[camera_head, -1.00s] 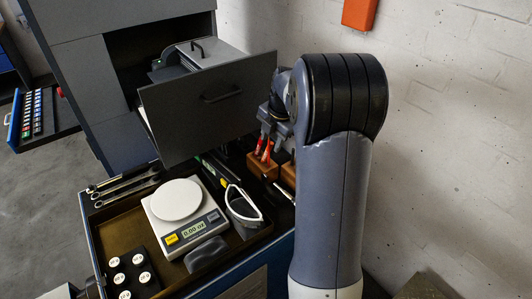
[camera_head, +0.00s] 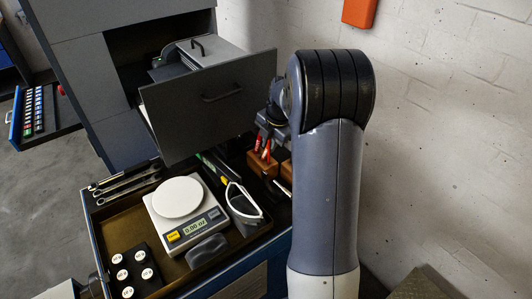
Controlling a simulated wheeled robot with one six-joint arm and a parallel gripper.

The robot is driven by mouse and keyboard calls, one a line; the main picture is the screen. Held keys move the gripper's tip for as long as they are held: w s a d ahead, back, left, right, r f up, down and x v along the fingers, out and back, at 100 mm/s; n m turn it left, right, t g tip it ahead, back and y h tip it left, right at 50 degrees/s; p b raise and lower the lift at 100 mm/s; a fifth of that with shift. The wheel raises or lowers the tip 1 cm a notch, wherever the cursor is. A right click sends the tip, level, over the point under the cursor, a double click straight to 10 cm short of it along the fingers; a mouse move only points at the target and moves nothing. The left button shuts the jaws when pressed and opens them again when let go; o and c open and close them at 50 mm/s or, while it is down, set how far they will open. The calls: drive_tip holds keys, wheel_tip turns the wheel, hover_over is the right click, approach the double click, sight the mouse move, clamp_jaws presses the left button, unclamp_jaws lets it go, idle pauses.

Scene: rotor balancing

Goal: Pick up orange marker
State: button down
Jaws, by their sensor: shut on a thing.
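My gripper (camera_head: 264,143) points down behind my arm, over a brown wooden block (camera_head: 262,164). Two small orange-red upright shapes show at its fingertips, just above the block. One of them appears to be the orange marker (camera_head: 267,152); it is small and partly hidden by the gripper. The gripper is shut on it. I cannot tell whether the marker's lower end is still in the block. My arm hides part of a second wooden block to the right.
The open drawer front (camera_head: 210,107) stands close left of the gripper. A digital scale (camera_head: 183,212), goggles (camera_head: 243,203), wrenches (camera_head: 125,185) and a black block with white-topped weights (camera_head: 133,270) lie on the tray. A white wall (camera_head: 450,130) is on the right.

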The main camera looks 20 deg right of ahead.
drive_tip(key=shift+r, duration=0.1)
drive_tip(key=v, duration=0.3)
drive_tip(key=w+b+v, duration=0.1)
drive_tip(key=v, duration=0.2)
drive_tip(key=w+b+v, duration=0.1)
drive_tip(key=v, duration=0.2)
drive_tip(key=shift+a+r, duration=0.4)
drive_tip(key=shift+r, duration=0.2)
drive_tip(key=c, duration=2)
unclamp_jaws()
clamp_jaws()
